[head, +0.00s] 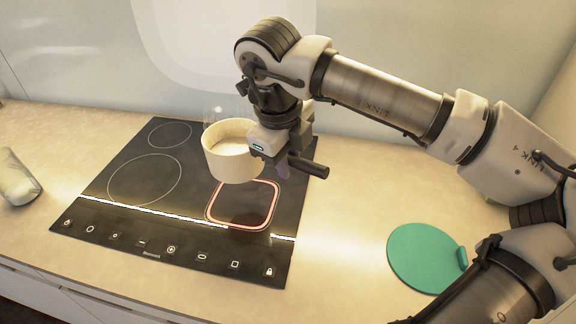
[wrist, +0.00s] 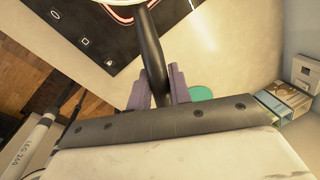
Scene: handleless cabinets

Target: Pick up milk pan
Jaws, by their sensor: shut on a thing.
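The milk pan (head: 232,160) is a small cream pot with a dark handle (head: 308,166) and pale contents. It is held above the black cooktop, with the red-lit square zone below it to the right. Faint steam shows above it. My gripper (head: 283,163) is shut on the handle. In the wrist view the purple fingers of my gripper (wrist: 158,90) clasp the dark handle (wrist: 149,50) from both sides. Only an edge of the pan (wrist: 125,2) shows at the top of that view.
The black cooktop (head: 120,215) lies on a pale counter, its red-lit zone (head: 242,224) empty. A teal round lid or board (head: 420,257) lies on the right. The counter between cooktop and teal disc is clear.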

